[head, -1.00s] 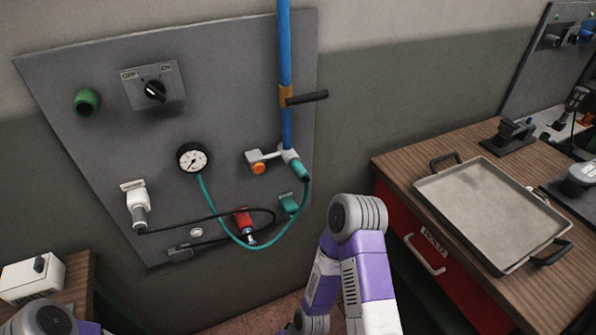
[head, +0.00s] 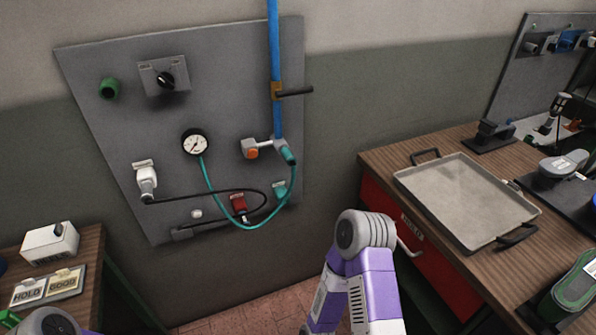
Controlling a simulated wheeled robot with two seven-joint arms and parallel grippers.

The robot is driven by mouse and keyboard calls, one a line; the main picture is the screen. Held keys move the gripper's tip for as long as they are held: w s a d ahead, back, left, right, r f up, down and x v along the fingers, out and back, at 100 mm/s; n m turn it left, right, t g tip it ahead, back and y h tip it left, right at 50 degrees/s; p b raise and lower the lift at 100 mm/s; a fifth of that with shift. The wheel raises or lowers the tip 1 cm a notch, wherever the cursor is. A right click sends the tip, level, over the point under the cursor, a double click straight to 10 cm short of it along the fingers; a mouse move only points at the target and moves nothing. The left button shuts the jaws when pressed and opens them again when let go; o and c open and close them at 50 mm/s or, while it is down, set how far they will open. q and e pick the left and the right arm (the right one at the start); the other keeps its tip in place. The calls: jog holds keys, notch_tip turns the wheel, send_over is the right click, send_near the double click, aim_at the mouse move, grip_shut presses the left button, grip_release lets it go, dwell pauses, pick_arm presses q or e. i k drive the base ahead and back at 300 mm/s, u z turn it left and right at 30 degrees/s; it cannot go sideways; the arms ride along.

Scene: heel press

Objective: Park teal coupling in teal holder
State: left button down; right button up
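The teal coupling (head: 287,155) is at the end of the teal hose (head: 209,193), at the white fitting below the blue pipe (head: 275,75). The teal holder (head: 281,188) is on the grey panel just below it, and nothing clearly sits in it. The teal hose runs from the gauge (head: 194,143), loops low past the red holder (head: 238,204), and rises to the coupling.
A black hose runs from a white fitting (head: 147,180) across the panel. An orange button (head: 251,149) sits beside the coupling, below the black valve handle (head: 294,92).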

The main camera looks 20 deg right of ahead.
aim_at(289, 158)
jog(key=z, duration=1.25)
jog(key=i, duration=0.5)
jog(key=u, duration=0.65)
